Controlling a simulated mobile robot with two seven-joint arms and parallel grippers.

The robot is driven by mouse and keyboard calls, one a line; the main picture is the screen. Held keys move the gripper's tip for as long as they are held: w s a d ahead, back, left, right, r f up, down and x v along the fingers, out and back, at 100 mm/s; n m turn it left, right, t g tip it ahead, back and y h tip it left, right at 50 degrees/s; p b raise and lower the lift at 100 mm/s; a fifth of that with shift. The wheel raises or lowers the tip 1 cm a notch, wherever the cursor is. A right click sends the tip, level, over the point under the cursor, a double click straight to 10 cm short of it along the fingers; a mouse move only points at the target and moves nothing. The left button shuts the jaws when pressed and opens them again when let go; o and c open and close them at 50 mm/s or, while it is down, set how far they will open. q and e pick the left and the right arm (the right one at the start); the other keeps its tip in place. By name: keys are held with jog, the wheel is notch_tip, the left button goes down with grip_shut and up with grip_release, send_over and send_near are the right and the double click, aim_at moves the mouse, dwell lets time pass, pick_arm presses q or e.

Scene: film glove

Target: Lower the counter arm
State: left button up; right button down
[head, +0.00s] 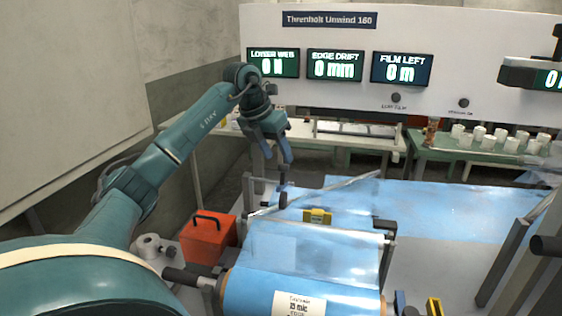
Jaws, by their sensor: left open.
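My left gripper (278,156) points down with its two fingers apart and nothing between them. It is above the far left side of the film unwind stand, just above a small dark upright tip (283,197). A dark arm-like part with a lit green readout (525,76) juts in at the upper right, cut off by the picture edge. I cannot tell for certain whether it is the counter arm. A roll of blue film (255,290) with a white label lies in front, its clear film (330,235) running back over the stand. My right gripper is not in view.
A red box with a black handle (208,236) stands left of the roll. A yellow block (317,216) sits at the film's far edge. Grey uprights (505,260) stand at the right. A white panel (440,50) with displays and a green table (440,152) with several white cups are behind.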

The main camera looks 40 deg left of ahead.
aim_at(280, 165)
pick_arm(q)
jog(key=shift+x, duration=1.75)
grip_shut()
